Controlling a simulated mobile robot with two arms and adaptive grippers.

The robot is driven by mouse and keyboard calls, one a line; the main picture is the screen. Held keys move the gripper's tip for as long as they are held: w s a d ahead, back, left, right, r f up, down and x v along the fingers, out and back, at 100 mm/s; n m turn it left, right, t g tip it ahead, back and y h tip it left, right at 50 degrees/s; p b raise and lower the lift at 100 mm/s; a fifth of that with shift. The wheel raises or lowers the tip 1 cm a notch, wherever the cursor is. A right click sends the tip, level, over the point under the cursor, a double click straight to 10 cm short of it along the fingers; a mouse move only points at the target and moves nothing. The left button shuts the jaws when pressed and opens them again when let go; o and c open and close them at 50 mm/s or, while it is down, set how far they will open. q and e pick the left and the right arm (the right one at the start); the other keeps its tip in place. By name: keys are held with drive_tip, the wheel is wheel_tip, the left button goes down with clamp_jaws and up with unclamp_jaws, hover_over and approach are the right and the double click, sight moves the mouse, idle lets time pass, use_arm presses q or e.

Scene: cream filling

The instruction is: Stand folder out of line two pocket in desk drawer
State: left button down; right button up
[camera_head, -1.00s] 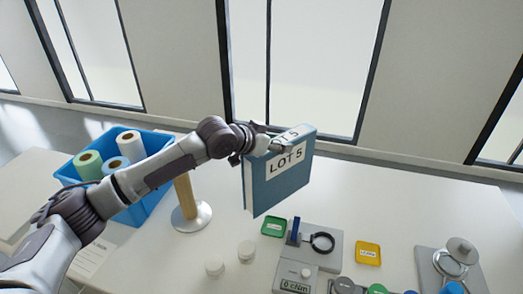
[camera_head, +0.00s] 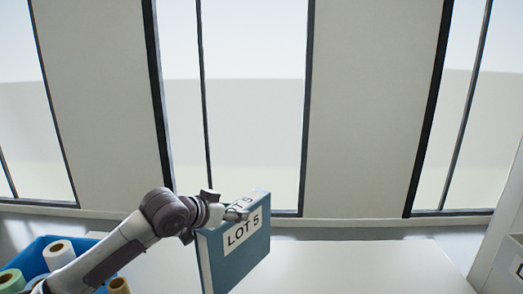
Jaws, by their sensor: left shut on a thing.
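A blue folder (camera_head: 240,255) with white "LOT 5" labels on its side and spine is in the lower middle of the head view. My left gripper (camera_head: 238,210) is shut on its upper part and holds it upright, slightly tilted, above the white table. The fingertips are partly hidden against the folder. My right gripper is not in view. No desk drawer or pocket can be made out.
A blue bin (camera_head: 36,252) with rolls stands at the lower left, partly behind my left arm. The white table (camera_head: 355,268) is clear right of the folder. A pale labelled box or panel (camera_head: 507,262) is at the right edge. Tall windows line the back wall.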

sight(214, 240)
use_arm(q)
drive_tip(key=s+a+f, duration=0.1)
drive_tip(key=s, duration=0.1)
drive_tip(key=s+a+f+n+y+b, duration=0.1)
drive_tip(key=s, duration=0.1)
drive_tip(key=s+a+n+t+y+b, duration=0.1)
drive_tip(key=s, duration=0.2)
drive_tip(key=shift+s+a+f, duration=0.1)
drive_tip(key=shift+a+f, duration=0.2)
drive_tip(key=shift+f, duration=0.1)
drive_tip(key=s+a+n+t+y+b, duration=0.1)
drive_tip(key=s+a+n+y+b, duration=0.1)
drive_tip(key=s+a+n+y, duration=0.3)
drive_tip(key=s+a, duration=0.3)
drive_tip(key=s, duration=0.1)
drive_tip(key=shift+s+r, duration=0.15)
drive_tip(key=shift+r, duration=0.1)
drive_tip(key=shift+a, duration=0.1)
